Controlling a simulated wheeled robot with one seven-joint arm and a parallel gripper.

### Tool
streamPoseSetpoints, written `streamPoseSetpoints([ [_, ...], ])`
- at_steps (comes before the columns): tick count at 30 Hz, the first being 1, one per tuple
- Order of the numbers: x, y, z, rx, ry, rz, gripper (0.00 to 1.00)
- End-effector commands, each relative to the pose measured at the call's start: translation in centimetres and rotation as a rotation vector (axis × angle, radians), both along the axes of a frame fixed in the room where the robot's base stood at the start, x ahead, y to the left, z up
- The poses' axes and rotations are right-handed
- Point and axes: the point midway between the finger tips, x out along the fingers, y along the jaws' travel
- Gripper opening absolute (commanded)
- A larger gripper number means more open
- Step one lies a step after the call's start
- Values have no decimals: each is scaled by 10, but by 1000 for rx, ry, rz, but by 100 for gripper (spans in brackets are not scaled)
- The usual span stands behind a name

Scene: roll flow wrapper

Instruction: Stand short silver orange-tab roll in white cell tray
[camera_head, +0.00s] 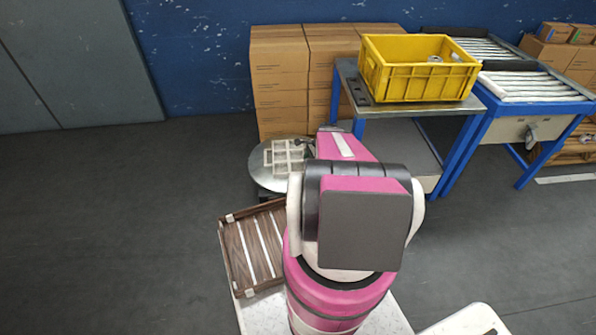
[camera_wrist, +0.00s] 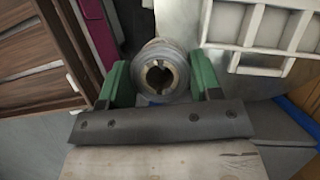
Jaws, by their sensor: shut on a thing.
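My gripper (camera_wrist: 160,82) has green fingers, shut on a silver roll (camera_wrist: 178,68) from both sides. The roll's hollow tan core faces the wrist camera. No orange tab can be made out on it. The white cell tray (camera_wrist: 245,47) is at the upper right of the wrist view, to the right of the held roll. In the head view the white cell tray (camera_head: 289,157) lies on a round metal table, just left of my arm. My arm hides the roll and most of my gripper there. The gap between roll and table cannot be judged.
The round metal table (camera_head: 262,178) has little bare room around the tray. A brown slatted wooden tray (camera_head: 232,255) is nearer, at the left. A yellow crate (camera_head: 420,88) with a roll inside stands on a metal bench (camera_head: 355,92) at the right. Cardboard boxes (camera_head: 278,75) are stacked behind.

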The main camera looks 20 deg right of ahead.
Motion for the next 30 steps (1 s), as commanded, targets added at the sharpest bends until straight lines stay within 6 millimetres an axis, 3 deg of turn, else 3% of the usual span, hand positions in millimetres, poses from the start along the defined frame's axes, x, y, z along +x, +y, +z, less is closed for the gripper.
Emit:
streamPoseSetpoints([
  [8, 27, -1, -19, 0, 0, -22, 27],
  [21, 110, 9, -69, 0, 0, -17, 27],
  [30, 117, 11, -90, 0, 1, -19, 27],
])
